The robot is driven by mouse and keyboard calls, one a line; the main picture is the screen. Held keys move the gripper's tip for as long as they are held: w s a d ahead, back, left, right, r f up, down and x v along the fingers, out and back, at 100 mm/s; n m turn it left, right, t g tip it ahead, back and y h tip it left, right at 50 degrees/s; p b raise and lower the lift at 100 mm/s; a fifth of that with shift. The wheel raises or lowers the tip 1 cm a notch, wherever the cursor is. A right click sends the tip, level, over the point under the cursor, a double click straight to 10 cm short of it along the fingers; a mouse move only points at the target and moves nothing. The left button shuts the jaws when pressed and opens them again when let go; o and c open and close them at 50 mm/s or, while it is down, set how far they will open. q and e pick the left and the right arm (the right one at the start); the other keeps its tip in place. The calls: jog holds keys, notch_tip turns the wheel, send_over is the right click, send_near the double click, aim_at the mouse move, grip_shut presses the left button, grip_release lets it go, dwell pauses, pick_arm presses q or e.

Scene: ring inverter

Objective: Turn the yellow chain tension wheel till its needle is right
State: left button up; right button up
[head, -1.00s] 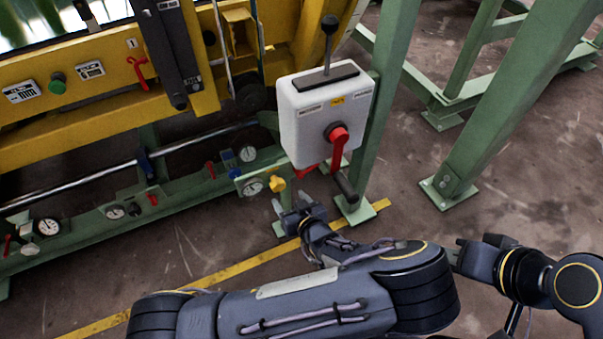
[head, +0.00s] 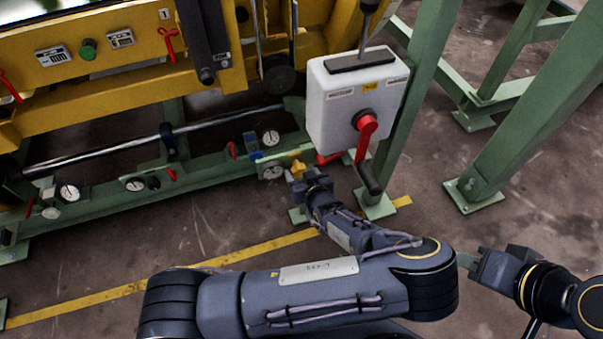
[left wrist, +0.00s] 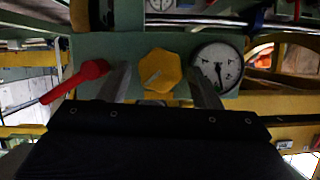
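The yellow chain tension wheel (left wrist: 160,71) is a small knob on a green panel in the left wrist view, with a pale line across its face. It also shows in the head view (head: 298,168). A white dial (left wrist: 216,69) with a dark needle sits just right of it; the needle points downward. My left gripper (left wrist: 162,85) is open, its two fingers either side of the wheel and apart from it in the picture; whether they reach its depth I cannot tell. My right gripper (head: 472,262) is at the lower right of the head view, empty, its finger state unclear.
A red lever (left wrist: 75,80) sits left of the wheel in the left wrist view. A white box (head: 350,100) with a red crank (head: 365,140) stands right above my left gripper. Green posts (head: 490,130) rise at right. Several other gauges line the green rail.

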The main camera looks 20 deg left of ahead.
pick_arm(q)
jog(key=c, duration=0.8)
jog(key=shift+w+d+m+g+y+p, duration=0.1)
jog(key=shift+m+g+y+p, duration=0.35)
jog(key=shift+m+p, duration=0.45)
jog(key=shift+f+m+g+y+p, duration=0.1)
jog(key=shift+m+g+y+p, duration=0.2)
jog(key=shift+m+y, duration=0.55)
jog(key=m+y, duration=0.1)
jog(key=m, duration=0.1)
jog(key=m+y+b, duration=0.1)
jog(key=m, duration=0.1)
jog(key=m+y, duration=0.1)
jog(key=m, duration=0.1)
jog(key=shift+w+d+f+m+b, duration=0.15)
jog(key=shift+d+f+m+b, duration=0.15)
jog(key=shift+f+b, duration=0.1)
